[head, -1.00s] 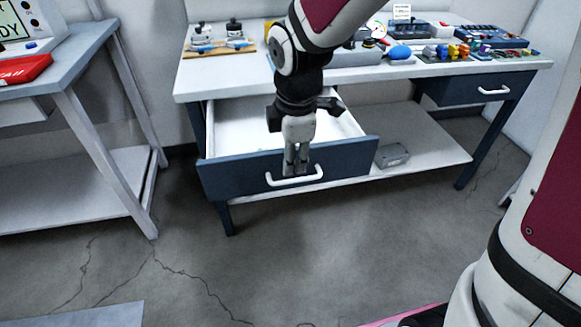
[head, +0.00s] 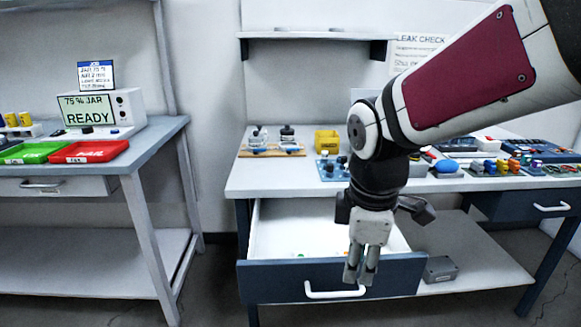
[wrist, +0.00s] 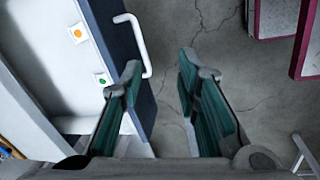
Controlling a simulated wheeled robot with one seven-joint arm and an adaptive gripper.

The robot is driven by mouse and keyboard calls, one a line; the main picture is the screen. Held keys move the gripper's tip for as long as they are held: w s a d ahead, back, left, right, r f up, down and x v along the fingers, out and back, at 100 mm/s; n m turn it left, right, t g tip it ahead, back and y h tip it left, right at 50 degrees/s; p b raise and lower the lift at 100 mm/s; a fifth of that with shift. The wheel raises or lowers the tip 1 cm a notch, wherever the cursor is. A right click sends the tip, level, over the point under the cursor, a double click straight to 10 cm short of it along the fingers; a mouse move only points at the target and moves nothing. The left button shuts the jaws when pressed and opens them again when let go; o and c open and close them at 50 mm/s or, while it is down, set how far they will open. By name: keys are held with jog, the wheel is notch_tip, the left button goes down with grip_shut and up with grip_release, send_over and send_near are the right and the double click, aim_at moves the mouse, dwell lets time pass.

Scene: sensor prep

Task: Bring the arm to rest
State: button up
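My arm reaches in from the right, and my gripper (head: 361,276) points down at the front of the open drawer (head: 262,281). In the wrist view my gripper (wrist: 158,70) has its two green-padded fingers apart with nothing between them; bare floor shows in the gap. The drawer's white handle (head: 335,292) is just left of the fingertips in the head view. The handle also shows left of the gap in the wrist view (wrist: 139,45). I cannot tell if the fingers touch the drawer front.
Small items with an orange dot (wrist: 78,34) and a green dot (wrist: 102,79) lie in the drawer. The workbench top (head: 285,180) holds valves, a yellow bin (head: 327,141) and parts. A grey box (head: 440,269) sits on the lower shelf. A side table (head: 150,150) stands left.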

jog(key=s+d+r+m+g, duration=0.1)
jog(key=s+d+m, duration=0.2)
jog(key=s+m, duration=0.7)
jog(key=s+d+r+m, duration=0.25)
jog(key=s+m, duration=0.25)
jog(key=s, duration=0.8)
notch_tip(320, 180, up, 24)
jog(key=t+p, duration=0.3)
jog(key=p, duration=2)
jog(key=shift+s+d+r, duration=0.15)
jog(key=shift+d+r, duration=0.05)
jog(key=shift+d, duration=0.2)
